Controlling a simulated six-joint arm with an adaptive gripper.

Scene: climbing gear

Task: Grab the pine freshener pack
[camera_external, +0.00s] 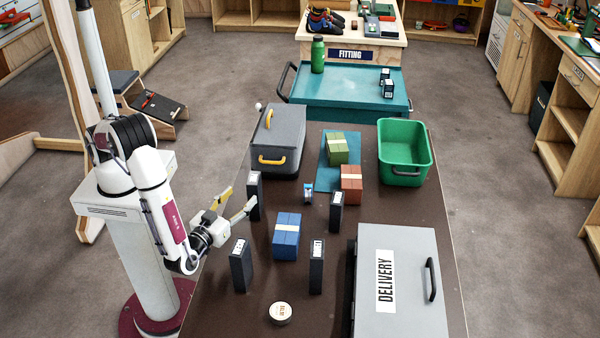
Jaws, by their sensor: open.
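A green pack with a cream band (337,148) lies on a teal mat (327,182) near the middle of the dark table. By its colour it looks like the pine freshener pack, but I cannot read any label on it. My gripper (241,197) is open with nothing between its fingers. It is over the table's left side, left of and nearer than the green pack, well apart from it. A black box (254,190) stands close to the fingertips; I cannot tell if they touch.
A red pack (351,183), a blue pack (286,236) and several upright black boxes (241,266) stand around. A grey case (277,140), green bin (404,153), DELIVERY box (408,309), small blue-and-white item (308,193) and round tin (280,313) are also on the table (215,315).

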